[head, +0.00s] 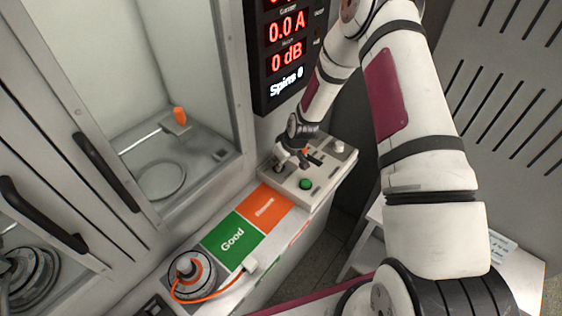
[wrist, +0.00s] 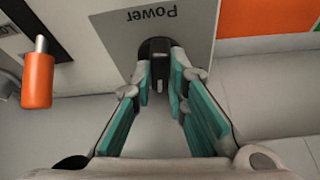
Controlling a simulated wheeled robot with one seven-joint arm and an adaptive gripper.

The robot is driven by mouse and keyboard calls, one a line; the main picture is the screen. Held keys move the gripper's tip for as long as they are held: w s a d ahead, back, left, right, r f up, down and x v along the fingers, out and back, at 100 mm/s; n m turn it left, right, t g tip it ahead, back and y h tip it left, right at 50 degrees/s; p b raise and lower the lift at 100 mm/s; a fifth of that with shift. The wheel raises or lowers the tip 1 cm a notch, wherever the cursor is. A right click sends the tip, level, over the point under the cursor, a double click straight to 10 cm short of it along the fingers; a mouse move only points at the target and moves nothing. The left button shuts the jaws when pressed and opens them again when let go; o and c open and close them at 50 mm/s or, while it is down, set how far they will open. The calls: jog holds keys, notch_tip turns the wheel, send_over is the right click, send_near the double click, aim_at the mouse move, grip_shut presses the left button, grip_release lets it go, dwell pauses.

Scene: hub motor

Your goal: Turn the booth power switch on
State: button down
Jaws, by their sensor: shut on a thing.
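The booth power switch (wrist: 158,50) is a black toggle on a grey plate lettered "Power" in the wrist view. My gripper (wrist: 160,84) has its teal-padded fingers on both sides of the toggle, shut on it. In the head view my gripper (head: 281,165) reaches down to the left end of the grey control box (head: 322,186) and hides the switch there. I cannot tell whether the switch is on or off.
The box also carries a green button (head: 306,184), a pale knob (head: 338,146) and an orange-handled lever (wrist: 37,80). The display (head: 287,45) above reads 0.0 A and 0 dB. Green "Good" (head: 232,238) and orange (head: 264,206) pads and a motor (head: 200,277) lie left.

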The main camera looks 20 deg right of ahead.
jog(key=m+h, duration=0.1)
jog(key=m, duration=0.2)
jog(key=shift+a+m, duration=0.15)
jog(key=shift+m, duration=0.15)
jog(key=shift+f+m+h, duration=0.1)
jog(key=shift+m+h, duration=0.7)
jog(key=shift+m, duration=0.9)
jog(key=c, duration=1.6)
grip_release()
jog(key=v, duration=1.2)
jog(key=shift+s+a, duration=0.1)
jog(key=shift+s, duration=0.05)
